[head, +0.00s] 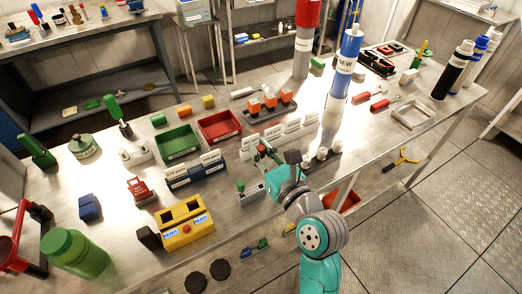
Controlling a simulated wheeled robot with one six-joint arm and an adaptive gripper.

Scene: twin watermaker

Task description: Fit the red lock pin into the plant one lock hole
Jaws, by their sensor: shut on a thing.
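My gripper (266,155) is over the middle of the steel table, beside the white labelled cards. It is shut on a small red piece (262,149), which looks like the red lock pin; the fingers hide most of it. A grey block with a green knob (241,185) stands just left of my arm. A dark base with several white-topped posts (321,153) stands to the right of my gripper. I cannot tell which part holds the plant one lock hole.
A yellow box (187,229) and a green jar (75,252) stand at the front left. A green tray (180,143) and a red tray (220,126) lie behind. A tall blue-and-white cylinder (345,65) rises behind my arm. Bare tabletop shows around the right-hand white frame (409,116).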

